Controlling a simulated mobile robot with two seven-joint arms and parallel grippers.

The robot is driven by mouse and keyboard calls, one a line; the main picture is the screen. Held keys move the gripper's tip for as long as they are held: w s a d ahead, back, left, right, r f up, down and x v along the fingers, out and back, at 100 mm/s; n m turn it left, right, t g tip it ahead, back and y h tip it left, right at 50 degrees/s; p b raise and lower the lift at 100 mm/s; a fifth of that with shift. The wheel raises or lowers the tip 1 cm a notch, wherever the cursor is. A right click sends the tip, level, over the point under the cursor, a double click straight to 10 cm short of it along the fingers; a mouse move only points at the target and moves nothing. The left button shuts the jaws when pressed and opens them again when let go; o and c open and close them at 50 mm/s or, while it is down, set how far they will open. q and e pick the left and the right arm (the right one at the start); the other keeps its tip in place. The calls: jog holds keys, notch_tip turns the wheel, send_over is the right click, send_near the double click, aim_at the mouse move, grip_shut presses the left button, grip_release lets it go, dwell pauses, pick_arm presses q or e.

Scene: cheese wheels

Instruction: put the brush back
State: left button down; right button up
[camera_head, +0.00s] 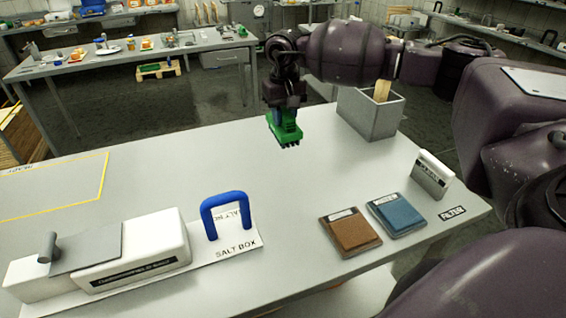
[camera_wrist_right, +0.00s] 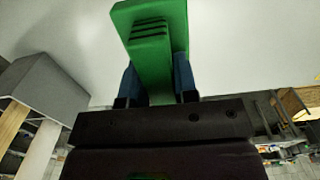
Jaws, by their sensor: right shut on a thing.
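A green brush (camera_head: 285,126) with dark bristles at its lower edge is held above the table by my right gripper (camera_head: 286,108). In the right wrist view the green brush (camera_wrist_right: 152,35) sits between the two blue fingers (camera_wrist_right: 157,85), which are shut on it. A grey open-topped bin (camera_head: 368,115) stands on the table to the right of the brush, apart from it. A wooden handle (camera_head: 382,90) sticks up out of the bin. The bin (camera_wrist_right: 48,82) also shows at the left of the right wrist view. My left gripper is not in view.
A salt box (camera_head: 135,252) and a blue handle (camera_head: 224,203) stand at the front left. A brown pad (camera_head: 349,232), a blue pad (camera_head: 396,213) and a white upright block (camera_head: 432,174) lie at the right. The table middle (camera_head: 200,165) is clear.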

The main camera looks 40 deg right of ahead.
notch_tip(320, 180, down, 14)
jog(key=shift+f, duration=0.15)
dwell(0.5)
jog(key=shift+f, duration=0.15)
jog(key=o, duration=1)
jog(key=shift+c, duration=0.2)
jog(key=shift+r, duration=0.3)
notch_tip(320, 180, up, 12)
jog(key=shift+f, duration=0.1)
jog(key=shift+f, duration=0.1)
